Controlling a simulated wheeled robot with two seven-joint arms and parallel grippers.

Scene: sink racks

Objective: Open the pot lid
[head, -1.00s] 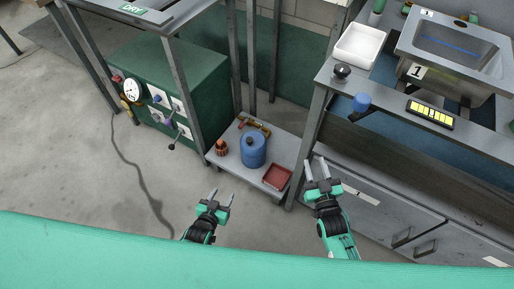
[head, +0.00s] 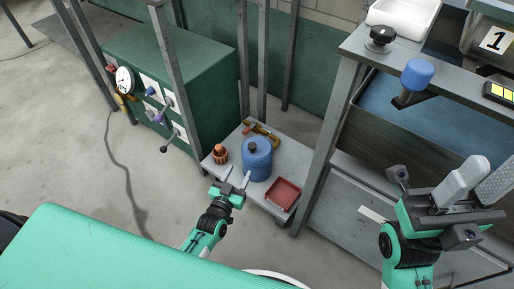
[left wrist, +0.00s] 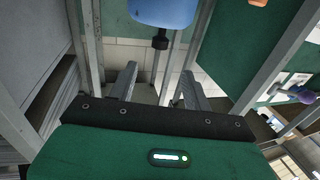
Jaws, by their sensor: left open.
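A blue pot (head: 257,166) with a black knob (head: 252,147) on its lid stands upright on a low grey shelf (head: 225,176). The lid appears to be on the pot. My left gripper (head: 238,176) is open and empty, in front of the pot and just left of it in the head view. The left wrist view shows its two fingers (left wrist: 157,78) apart. There the blue pot (left wrist: 165,12) is cut off at the top edge, with the black knob (left wrist: 161,40) pointing down. My right gripper (head: 478,170) is at the right, its fingers apart, away from the pot.
An orange-brown ribbed item (head: 220,154) is left of the pot, a red tray (head: 284,194) right of it, and a red-and-yellow item (head: 262,132) behind it. A grey post (head: 330,135) and the sink counter rise at the right. A green cabinet (head: 205,75) stands left.

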